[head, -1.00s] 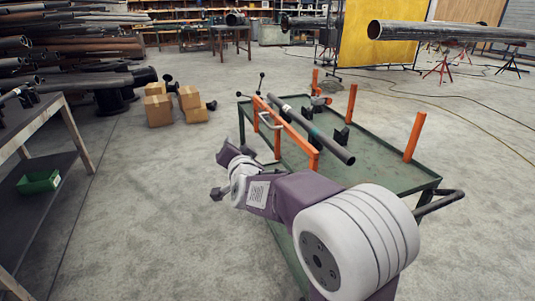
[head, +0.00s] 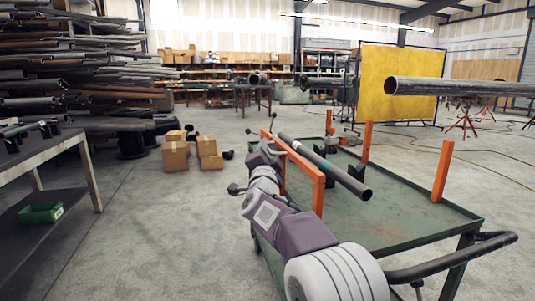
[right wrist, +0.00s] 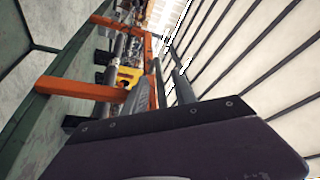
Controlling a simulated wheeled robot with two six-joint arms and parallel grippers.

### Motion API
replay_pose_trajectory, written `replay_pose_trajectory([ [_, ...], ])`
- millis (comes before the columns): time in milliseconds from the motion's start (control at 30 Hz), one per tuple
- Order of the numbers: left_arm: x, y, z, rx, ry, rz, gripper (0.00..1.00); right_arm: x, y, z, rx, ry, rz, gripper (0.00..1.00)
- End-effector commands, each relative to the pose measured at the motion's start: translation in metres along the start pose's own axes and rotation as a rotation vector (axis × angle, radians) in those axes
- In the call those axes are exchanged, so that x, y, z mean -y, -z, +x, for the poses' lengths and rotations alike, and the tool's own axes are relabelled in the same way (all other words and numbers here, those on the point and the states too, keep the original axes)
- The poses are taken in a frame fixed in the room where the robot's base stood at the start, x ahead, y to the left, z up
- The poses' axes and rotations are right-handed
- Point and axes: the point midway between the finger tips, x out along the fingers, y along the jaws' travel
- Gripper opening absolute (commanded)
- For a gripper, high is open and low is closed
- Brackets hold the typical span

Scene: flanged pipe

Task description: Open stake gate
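The orange stake gate (head: 306,168) stands along the left side of the green cart (head: 400,222) in the head view. It looks upright and in line with the cart's edge. The gate's handle is mostly hidden behind the gripper. The right wrist view shows the gripper's purple body (right wrist: 180,150) close up, with orange bars beyond it. My left gripper is out of view.
A dark pipe (head: 325,168) lies on black supports on the cart. Orange stakes (head: 442,172) stand on its far side. Cardboard boxes (head: 176,155) sit on the floor behind left. A workbench (head: 45,150) stands at left, with clear floor between it and the cart.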

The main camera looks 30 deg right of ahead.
Motion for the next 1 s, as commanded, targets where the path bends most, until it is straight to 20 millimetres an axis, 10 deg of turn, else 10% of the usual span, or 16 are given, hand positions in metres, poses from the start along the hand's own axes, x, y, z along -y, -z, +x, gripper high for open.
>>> replay_pose_trajectory([
  [367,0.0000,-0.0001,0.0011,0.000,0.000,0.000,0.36,0.0002,-0.0001,0.0116,0.001,0.000,-0.002,0.32],
  [500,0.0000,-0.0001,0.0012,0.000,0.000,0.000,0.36,0.0002,-0.0001,0.0114,0.001,0.000,-0.001,0.00],
  [1000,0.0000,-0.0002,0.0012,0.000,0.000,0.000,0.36,0.0000,-0.0002,0.0112,0.001,0.000,-0.001,0.00],
])
